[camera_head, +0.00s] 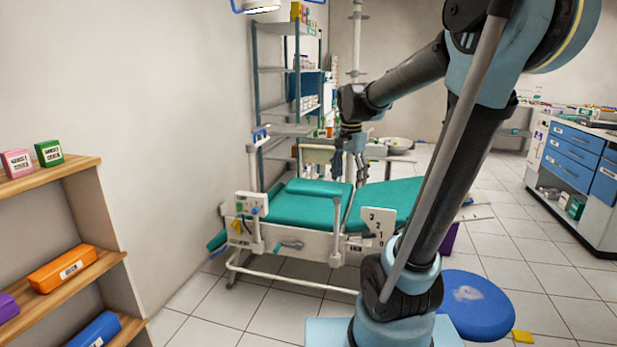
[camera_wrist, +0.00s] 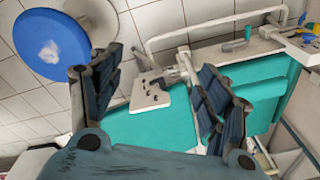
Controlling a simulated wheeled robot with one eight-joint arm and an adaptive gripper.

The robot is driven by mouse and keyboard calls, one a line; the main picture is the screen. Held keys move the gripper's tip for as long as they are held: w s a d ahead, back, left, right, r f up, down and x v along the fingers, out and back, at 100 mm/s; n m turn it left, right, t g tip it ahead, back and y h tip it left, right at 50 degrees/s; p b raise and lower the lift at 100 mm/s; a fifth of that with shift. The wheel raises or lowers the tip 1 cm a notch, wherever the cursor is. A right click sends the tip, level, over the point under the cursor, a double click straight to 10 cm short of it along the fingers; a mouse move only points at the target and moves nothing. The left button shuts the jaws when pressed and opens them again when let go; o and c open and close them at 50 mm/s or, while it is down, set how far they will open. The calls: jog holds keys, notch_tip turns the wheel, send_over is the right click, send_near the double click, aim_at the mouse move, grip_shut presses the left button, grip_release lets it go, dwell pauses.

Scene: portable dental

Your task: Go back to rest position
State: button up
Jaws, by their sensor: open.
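My gripper (camera_head: 349,165) hangs at the end of my outstretched arm, above the teal dental bed (camera_head: 305,207) in the head view. In the wrist view my gripper (camera_wrist: 160,95) shows two dark padded fingers spread wide apart, with nothing between them. Below the fingers lie the teal bed surface (camera_wrist: 150,128) and a white side panel with numbers (camera_wrist: 150,92). The fingers look apart from the bed, though the exact height is hard to tell. In the head view the fingertips are small and dark.
A wooden shelf (camera_head: 80,172) with coloured boxes stands at the left. A metal rack (camera_head: 262,95) is behind the bed. A blue round stool (camera_head: 478,305) is near my base. A cabinet with blue drawers (camera_head: 572,150) stands at the right.

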jog(key=s+d+f+n, duration=0.3)
jog(key=s+f, duration=0.4)
jog(key=s, duration=0.3)
jog(key=s+d+f+n+t, duration=0.1)
jog(key=s+d+f+n, duration=0.2)
jog(key=s+f+n, duration=0.3)
jog(key=s+f, duration=0.1)
jog(key=s, duration=0.4)
jog(key=shift+s+f, duration=0.15)
jog(key=shift+f, duration=0.15)
jog(key=shift+w+f, duration=0.2)
jog(key=shift+w, duration=0.25)
jog(key=shift+c, duration=0.2)
